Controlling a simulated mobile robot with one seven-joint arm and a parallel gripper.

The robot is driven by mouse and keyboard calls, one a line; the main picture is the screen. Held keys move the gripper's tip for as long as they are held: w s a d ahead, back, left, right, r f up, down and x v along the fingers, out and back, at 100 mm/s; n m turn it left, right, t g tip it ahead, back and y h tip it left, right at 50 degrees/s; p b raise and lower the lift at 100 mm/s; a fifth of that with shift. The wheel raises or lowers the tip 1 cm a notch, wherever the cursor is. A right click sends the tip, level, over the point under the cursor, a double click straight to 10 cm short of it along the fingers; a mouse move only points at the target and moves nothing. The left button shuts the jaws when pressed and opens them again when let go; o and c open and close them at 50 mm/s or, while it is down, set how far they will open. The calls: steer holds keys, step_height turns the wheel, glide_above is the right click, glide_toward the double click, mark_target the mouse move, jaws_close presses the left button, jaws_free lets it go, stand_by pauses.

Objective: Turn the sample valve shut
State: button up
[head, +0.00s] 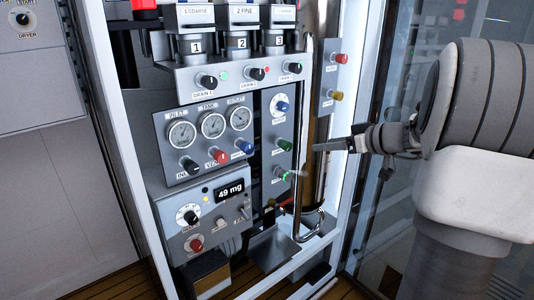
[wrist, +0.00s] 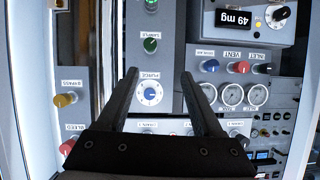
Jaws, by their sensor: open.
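The sample valve is a small green knob (head: 284,145) on the narrow grey panel, below a blue dial. In the wrist view the knob (wrist: 150,45) sits under an upside-down SAMPLE label, with a pale mark across it. My gripper (head: 317,147) comes in from the right in the head view, apart from the knob. In the wrist view its two fingers (wrist: 159,76) are spread and empty. The knob lies beyond the fingertips, slightly left of the midline between them. The PURGE blue dial (wrist: 149,92) shows between the fingers.
The yellow BYPASS knob (wrist: 66,99) and red BLEED knob (wrist: 68,147) are to the side. Gauges (head: 212,125) are left.

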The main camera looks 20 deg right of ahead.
steer(key=d, duration=0.1)
steer(key=b, duration=0.1)
glide_toward(289, 145)
steer(key=shift+t, duration=0.4)
steer(key=x, duration=0.9)
steer(key=shift+w+a+f, duration=0.15)
steer(key=shift+f, duration=0.3)
jaws_close()
